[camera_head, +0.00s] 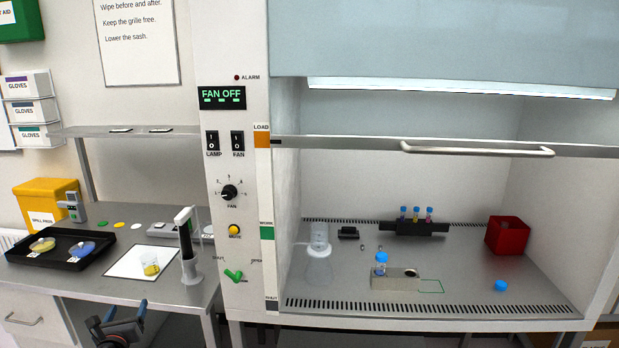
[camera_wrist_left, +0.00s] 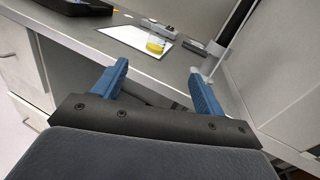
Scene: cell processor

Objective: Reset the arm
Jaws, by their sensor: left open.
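My left gripper (camera_head: 124,320) shows at the bottom left of the head view, in front of the side bench's front edge and below its top. In the left wrist view its two blue fingers (camera_wrist_left: 160,82) are spread apart with nothing between them. The bench edge lies beyond the fingertips. My right gripper is in neither view.
The side bench (camera_head: 130,219) holds a black tray (camera_head: 22,262), a white sheet with a small yellow-banded container (camera_head: 151,265) and a pipette on a stand (camera_head: 189,255). Right of it stands the cabinet, its sash bar (camera_head: 480,149) raised above the work surface (camera_head: 460,275).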

